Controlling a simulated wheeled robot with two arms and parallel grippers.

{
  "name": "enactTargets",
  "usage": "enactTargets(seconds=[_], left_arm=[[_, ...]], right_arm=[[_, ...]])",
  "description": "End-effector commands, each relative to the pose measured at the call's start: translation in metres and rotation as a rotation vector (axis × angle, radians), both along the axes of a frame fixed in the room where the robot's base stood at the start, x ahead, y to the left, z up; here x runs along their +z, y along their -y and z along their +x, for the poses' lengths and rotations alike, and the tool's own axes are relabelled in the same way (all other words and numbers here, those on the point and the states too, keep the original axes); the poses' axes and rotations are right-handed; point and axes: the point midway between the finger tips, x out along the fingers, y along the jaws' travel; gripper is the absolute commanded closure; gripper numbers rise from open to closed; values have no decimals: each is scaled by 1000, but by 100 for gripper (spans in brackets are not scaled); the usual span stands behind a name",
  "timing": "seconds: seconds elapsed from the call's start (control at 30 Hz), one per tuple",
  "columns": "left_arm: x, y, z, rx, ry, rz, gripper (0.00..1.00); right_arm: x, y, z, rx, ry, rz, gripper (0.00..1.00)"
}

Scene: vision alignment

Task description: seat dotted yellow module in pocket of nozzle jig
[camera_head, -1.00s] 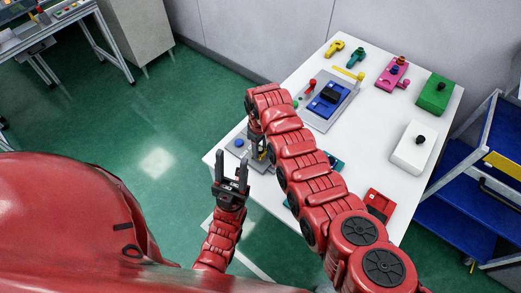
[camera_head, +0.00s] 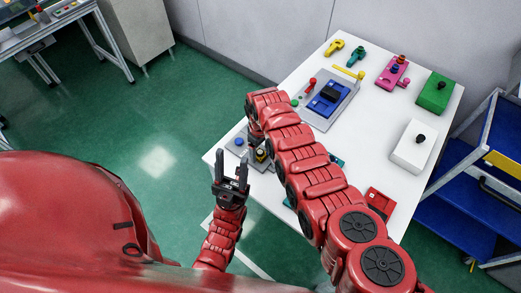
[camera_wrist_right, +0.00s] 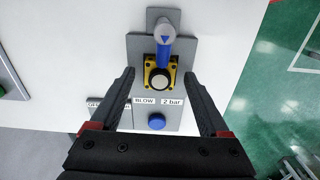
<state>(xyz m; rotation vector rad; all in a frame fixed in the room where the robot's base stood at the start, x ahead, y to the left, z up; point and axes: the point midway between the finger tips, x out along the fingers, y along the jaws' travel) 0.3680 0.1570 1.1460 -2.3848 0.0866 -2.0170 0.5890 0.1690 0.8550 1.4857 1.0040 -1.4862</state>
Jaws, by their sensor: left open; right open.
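The yellow module (camera_wrist_right: 149,79), with dark dots at its corners and a pale round knob on top, sits on the grey nozzle jig (camera_wrist_right: 137,46). My left gripper (camera_head: 232,165) is open and empty beside the table.
A blue button (camera_wrist_right: 157,121) and a "BLOW 2 bar" label are on the jig's near part.

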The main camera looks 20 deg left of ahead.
Motion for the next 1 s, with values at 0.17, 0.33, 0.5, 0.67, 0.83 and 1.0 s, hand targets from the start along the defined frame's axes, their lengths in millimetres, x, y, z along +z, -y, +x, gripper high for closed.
enactTargets(seconds=[0.17,0.33,0.5,0.67,0.83,1.0], left_arm=[[-1,0,0,0,0,0,50],[-3,0,0,0,0,0,50],[-13,0,0,0,0,0,50],[-25,0,0,0,0,0,50],[-17,0,0,0,0,0,50],[-16,0,0,0,0,0,50]], right_arm=[[9,-1,1,2,1,1,21],[27,0,2,-2,5,4,21],[55,-1,1,0,5,4,21],[89,0,1,-2,4,3,21],[115,0,1,-2,3,2,21],[120,0,0,-1,0,0,21]])
